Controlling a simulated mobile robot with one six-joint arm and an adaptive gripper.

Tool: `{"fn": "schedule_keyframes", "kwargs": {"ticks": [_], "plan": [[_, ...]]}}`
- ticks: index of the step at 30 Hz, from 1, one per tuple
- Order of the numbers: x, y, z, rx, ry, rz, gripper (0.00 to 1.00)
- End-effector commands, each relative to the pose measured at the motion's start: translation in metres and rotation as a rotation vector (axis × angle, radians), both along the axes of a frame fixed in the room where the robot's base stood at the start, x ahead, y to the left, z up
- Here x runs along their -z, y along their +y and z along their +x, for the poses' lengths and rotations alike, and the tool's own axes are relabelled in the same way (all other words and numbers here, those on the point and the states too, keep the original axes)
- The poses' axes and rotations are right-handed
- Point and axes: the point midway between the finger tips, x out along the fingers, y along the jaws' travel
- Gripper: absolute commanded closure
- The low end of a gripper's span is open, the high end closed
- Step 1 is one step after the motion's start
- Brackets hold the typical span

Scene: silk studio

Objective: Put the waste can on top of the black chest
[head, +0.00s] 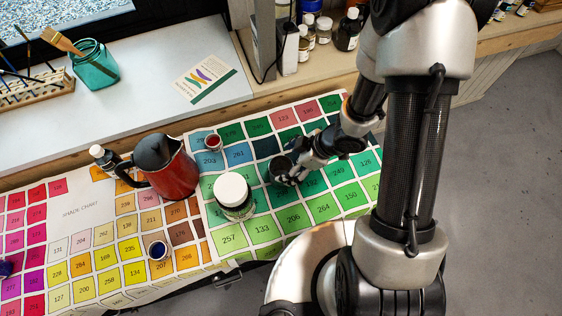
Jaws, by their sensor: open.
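A small dark round can (279,166), which may be the waste can, is at the tip of my gripper (291,172) over the green squares of the shade chart. My gripper is open, reaching in from the right, with its fingers close to the can. Whether they touch it is too small to tell. I cannot make out a black chest in this view.
A white-lidded jar (232,192) stands close left of the can. Small open pots (157,249) sit on the shade chart (81,211). Bottles crowd the back ledge.

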Motion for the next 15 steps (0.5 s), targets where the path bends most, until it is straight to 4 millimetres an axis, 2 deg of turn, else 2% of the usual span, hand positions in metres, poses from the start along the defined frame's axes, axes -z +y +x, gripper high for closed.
{"fn": "schedule_keyframes", "kwargs": {"ticks": [1, 3, 12, 15], "plan": [[-0.014, -0.005, -0.001, 0.003, -0.002, 0.000, 0.21], [-0.022, -0.010, -0.002, 0.003, -0.001, 0.000, 0.21], [-0.034, -0.019, -0.005, 0.001, -0.002, -0.003, 0.21], [-0.040, -0.026, 0.004, 0.027, -0.024, -0.034, 0.21]]}}
